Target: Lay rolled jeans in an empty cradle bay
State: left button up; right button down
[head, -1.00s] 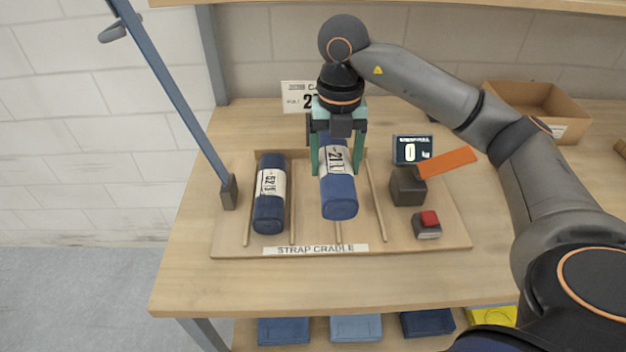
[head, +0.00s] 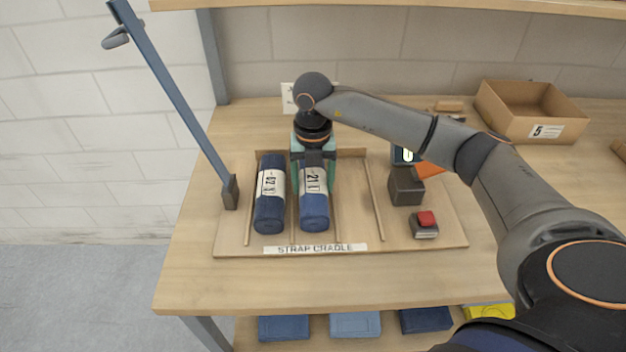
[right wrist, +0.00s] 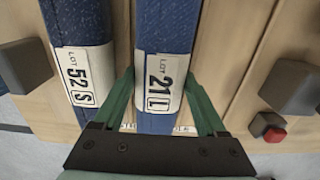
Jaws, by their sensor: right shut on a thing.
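The strap cradle (head: 352,243) is a wooden board with thin dividers on the table. A blue rolled pair of jeans labelled 52 (head: 268,215) lies in its left bay; it also shows in the right wrist view (right wrist: 83,22). My right gripper (head: 313,180) is shut on a second blue roll labelled 21 (head: 314,213), in the middle bay beside the first. In the right wrist view its green fingers (right wrist: 162,95) stand on either side of this roll (right wrist: 162,30). I cannot tell whether the roll touches the board. The right bay (head: 355,210) is empty. My left gripper is not in view.
A dark block (head: 406,186) and a red button (head: 426,219) stand on the board's right side. A slanted blue post (head: 175,95) rises at its left. An open cardboard box (head: 530,112) is at the back right. The table front is clear.

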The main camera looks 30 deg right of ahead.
aim_at(313, 180)
jog(key=shift+f, duration=0.2)
grip_release()
jog(key=shift+r, duration=0.15)
notch_tip(313, 180, up, 12)
jog(key=b, duration=0.1)
jog(key=shift+r, duration=0.1)
